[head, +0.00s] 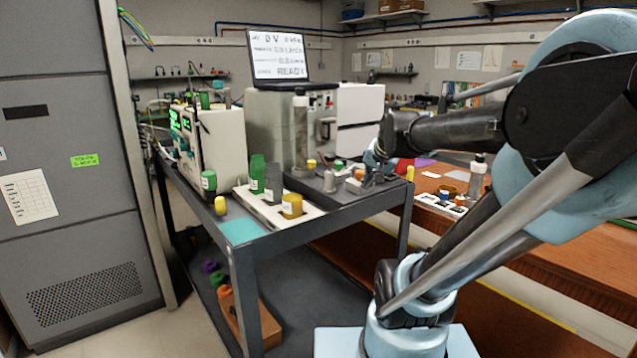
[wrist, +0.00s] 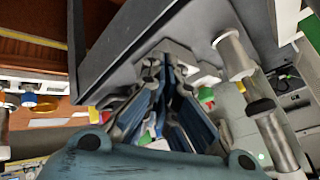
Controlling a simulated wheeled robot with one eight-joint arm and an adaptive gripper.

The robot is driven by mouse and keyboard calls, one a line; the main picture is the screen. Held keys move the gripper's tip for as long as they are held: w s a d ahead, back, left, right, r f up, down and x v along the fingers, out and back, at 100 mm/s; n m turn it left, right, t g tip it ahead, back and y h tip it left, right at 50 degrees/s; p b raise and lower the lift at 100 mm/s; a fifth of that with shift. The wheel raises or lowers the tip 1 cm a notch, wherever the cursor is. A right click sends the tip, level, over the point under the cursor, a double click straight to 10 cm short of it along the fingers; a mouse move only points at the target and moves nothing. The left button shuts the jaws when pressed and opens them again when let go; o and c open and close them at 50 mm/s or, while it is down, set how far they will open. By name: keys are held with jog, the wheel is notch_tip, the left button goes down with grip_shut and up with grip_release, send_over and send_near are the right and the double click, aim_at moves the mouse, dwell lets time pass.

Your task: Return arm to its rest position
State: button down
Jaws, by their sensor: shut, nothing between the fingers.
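My arm reaches in from the right of the head view, with its forearm extended left over the right end of the dark grey cart (head: 335,214). My gripper (head: 374,176) points down near that end, small and partly lost among the items there. In the wrist view, my gripper (wrist: 166,62) shows its blue-grey fingers together with nothing between them. The cart's grey top (wrist: 128,47) lies close beyond the fingers. Whether the fingertips touch anything cannot be told.
The cart holds a white tray (head: 258,209) with green, grey and yellow pieces, a boxy instrument (head: 220,140) and a laptop (head: 277,56). A wooden bench (head: 560,255) stands to the right. A grey cabinet (head: 70,150) stands at the left.

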jog(key=s+d+f+n+g+h, duration=0.1)
jog(key=s+f+n+g, duration=0.1)
jog(key=s+f, duration=0.5)
jog(key=s+d+f+n+g, duration=0.2)
jog(key=s+f, duration=0.6)
jog(key=s, duration=0.5)
jog(key=shift+d+f+n+g+h, duration=0.3)
jog(key=shift+n+g+h, duration=0.1)
jog(key=shift+n+g, duration=0.25)
